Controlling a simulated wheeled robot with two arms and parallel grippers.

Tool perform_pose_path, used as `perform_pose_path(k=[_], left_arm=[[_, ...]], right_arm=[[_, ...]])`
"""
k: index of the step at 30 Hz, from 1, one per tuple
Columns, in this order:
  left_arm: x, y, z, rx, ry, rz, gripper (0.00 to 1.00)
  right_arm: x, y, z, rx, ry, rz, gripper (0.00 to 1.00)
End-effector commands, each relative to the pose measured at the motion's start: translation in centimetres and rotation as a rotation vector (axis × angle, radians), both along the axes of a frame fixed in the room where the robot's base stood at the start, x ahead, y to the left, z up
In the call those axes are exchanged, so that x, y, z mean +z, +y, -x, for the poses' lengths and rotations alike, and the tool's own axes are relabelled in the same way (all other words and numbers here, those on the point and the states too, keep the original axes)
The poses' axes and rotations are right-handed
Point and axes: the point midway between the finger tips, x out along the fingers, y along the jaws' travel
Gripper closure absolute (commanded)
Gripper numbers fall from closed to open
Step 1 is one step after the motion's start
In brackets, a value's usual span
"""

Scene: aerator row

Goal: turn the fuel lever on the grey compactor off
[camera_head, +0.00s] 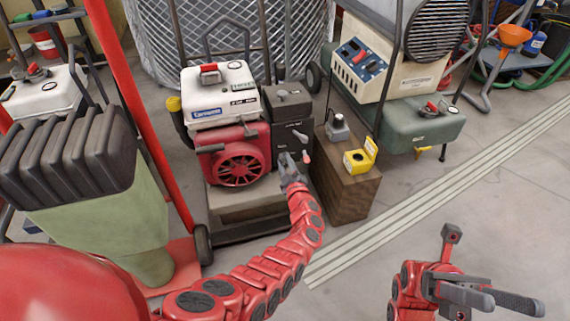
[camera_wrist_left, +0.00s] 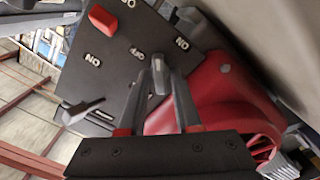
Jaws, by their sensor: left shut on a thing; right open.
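The machine at my left gripper has a red engine (camera_head: 238,160), a white tank and a grey-brown base (camera_head: 250,200). Its dark control panel (camera_head: 290,133) faces me and also shows in the left wrist view (camera_wrist_left: 125,60), with ON and OFF marks upside down. My left gripper (camera_head: 287,160) is at the panel's lower part. In the left wrist view its fingers (camera_wrist_left: 159,75) are shut on a small grey lever (camera_wrist_left: 158,80), near an OFF mark, with an ON mark to the right. My right gripper (camera_head: 490,299) is open and empty at the lower right.
A red switch (camera_wrist_left: 103,20) and another dark lever (camera_wrist_left: 85,111) are on the same panel. A brown block (camera_head: 345,190) with a yellow box (camera_head: 357,161) stands to the right. A red post (camera_head: 135,90) rises at left.

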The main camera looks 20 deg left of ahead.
Motion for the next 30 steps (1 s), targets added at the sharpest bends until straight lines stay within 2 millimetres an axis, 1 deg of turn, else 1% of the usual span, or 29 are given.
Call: perform_pose_path(k=[1, 5, 9, 11, 14, 18, 24, 30], left_arm=[[-0.4, 0.1, 0.1, 0.001, -0.023, 0.038, 1.0], [-0.5, 0.1, 0.1, 0.002, -0.091, 0.139, 1.0], [-0.5, 0.1, 0.1, 0.004, -0.168, 0.25, 1.0], [-0.4, 0.1, 0.1, 0.004, -0.201, 0.295, 1.0], [-0.5, 0.1, 0.1, 0.003, -0.251, 0.372, 1.0], [-0.6, 0.1, 0.1, 0.002, -0.313, 0.468, 1.0], [-0.6, 0.0, 0.1, 0.002, -0.388, 0.578, 1.0], [-0.6, 0.0, 0.1, 0.002, -0.433, 0.646, 1.0]], right_arm=[[0.5, -0.5, 1.0, 0.021, -0.06, -0.03, 0.5], [1.6, -2.0, 3.5, 0.079, -0.209, -0.116, 0.5], [2.0, -4.2, 6.6, 0.162, -0.39, -0.219, 0.5], [1.8, -5.3, 7.8, 0.204, -0.466, -0.265, 0.5], [1.1, -7.2, 9.9, 0.279, -0.606, -0.344, 0.5], [-0.8, -9.8, 11.9, 0.387, -0.789, -0.444, 0.5], [-3.9, -12.6, 13.3, 0.521, -0.995, -0.558, 0.5], [-4.3, -12.4, 13.5, 0.469, -0.95, -0.543, 0.5]])
